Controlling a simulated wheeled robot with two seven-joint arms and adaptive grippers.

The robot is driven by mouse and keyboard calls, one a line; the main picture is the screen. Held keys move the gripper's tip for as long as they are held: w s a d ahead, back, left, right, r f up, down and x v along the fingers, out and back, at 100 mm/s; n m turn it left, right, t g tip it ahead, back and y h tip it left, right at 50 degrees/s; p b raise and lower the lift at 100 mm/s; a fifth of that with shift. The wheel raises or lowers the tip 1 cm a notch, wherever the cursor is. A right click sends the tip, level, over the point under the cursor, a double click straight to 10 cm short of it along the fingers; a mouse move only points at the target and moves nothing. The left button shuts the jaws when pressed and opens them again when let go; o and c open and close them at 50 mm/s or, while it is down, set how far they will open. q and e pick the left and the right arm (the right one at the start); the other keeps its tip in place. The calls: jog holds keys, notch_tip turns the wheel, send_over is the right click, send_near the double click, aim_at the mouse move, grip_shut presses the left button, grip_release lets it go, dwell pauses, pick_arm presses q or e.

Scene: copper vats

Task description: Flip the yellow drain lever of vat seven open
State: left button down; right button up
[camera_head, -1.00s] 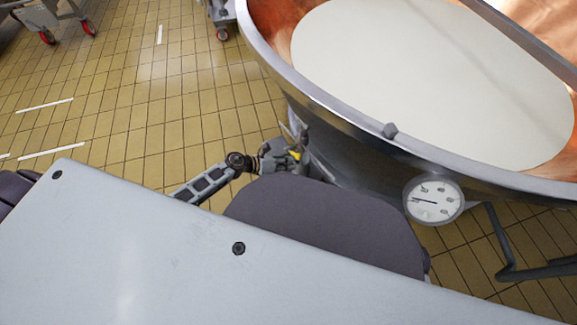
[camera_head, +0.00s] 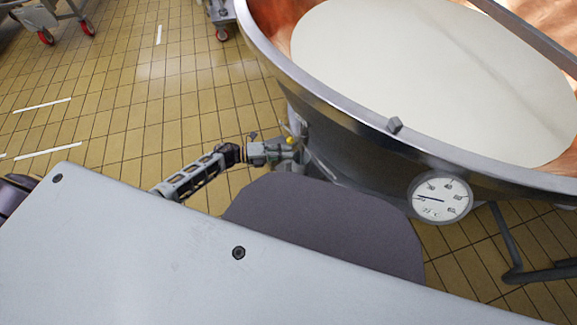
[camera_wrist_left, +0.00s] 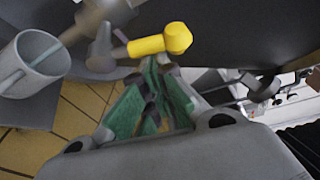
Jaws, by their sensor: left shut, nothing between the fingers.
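The vat (camera_head: 345,112) is a large steel-rimmed copper vessel full of pale liquid, at the upper right of the head view. The yellow drain lever (camera_head: 290,140) shows as a small yellow spot under its rim. In the left wrist view the yellow lever grip (camera_wrist_left: 165,43) sticks out sideways from a grey valve body, just beyond the fingers. My left gripper (camera_head: 284,152) is beside the lever; its green-padded fingers (camera_wrist_left: 152,78) are shut and empty. Whether they touch the lever, I cannot tell. No vat number is readable. My right gripper is not in view.
A round dial gauge (camera_head: 440,198) sits on the vat's front. A cart with red wheels (camera_head: 45,20) stands far left. The tiled floor (camera_head: 130,110) left of the vat is clear.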

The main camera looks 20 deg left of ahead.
pick_arm(q)
jog(key=shift+w+a+r+n+h, duration=0.3)
jog(key=shift+w+a, duration=0.05)
jog(key=shift+a, duration=0.15)
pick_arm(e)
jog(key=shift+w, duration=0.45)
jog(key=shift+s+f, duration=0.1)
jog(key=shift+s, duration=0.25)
